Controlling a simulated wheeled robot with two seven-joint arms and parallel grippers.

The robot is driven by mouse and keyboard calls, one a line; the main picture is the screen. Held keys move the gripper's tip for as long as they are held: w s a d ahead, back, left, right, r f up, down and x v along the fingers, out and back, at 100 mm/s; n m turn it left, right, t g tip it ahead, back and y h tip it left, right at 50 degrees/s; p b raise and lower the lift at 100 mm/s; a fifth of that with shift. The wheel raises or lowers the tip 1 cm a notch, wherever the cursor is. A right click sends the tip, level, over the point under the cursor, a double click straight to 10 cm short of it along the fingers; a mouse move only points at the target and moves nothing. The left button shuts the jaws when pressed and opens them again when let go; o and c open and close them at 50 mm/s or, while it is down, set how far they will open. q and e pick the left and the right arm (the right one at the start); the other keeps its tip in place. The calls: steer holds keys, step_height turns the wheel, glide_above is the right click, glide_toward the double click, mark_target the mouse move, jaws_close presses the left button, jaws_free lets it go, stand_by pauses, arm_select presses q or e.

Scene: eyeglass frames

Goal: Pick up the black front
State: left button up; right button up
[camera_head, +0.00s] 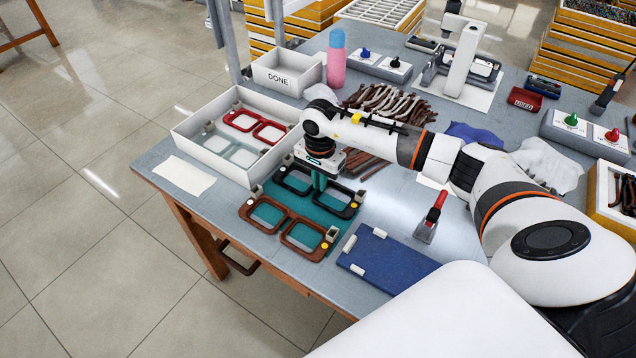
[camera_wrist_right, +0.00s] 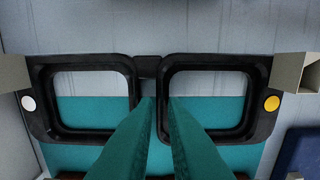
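The black front (camera_head: 347,213), a dark frame with two lens openings, lies on the teal mat (camera_head: 336,243). In the right wrist view the black front (camera_wrist_right: 258,125) spans the picture, with a white dot at its left end and a yellow dot at its right. My right gripper (camera_head: 318,184) points down at the middle of the black front. In the wrist view its teal fingers (camera_wrist_right: 160,98) are slightly apart with nothing visible held between them. The fingertips appear just below the bridge; I cannot tell whether they touch it. My left gripper is not in view.
A brown front (camera_head: 277,222) lies nearer the table edge. A white tray (camera_head: 187,137) holds red and pale green fronts. A blue board (camera_head: 388,262) and a red-handled tool (camera_head: 432,215) lie to the right. Dark temple pieces (camera_head: 385,102) are piled behind my arm.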

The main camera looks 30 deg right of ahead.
steer(key=shift+f, duration=0.6)
jaws_close()
steer(key=shift+r, duration=0.1)
step_height(320, 180, up, 10)
steer(key=b, duration=0.1)
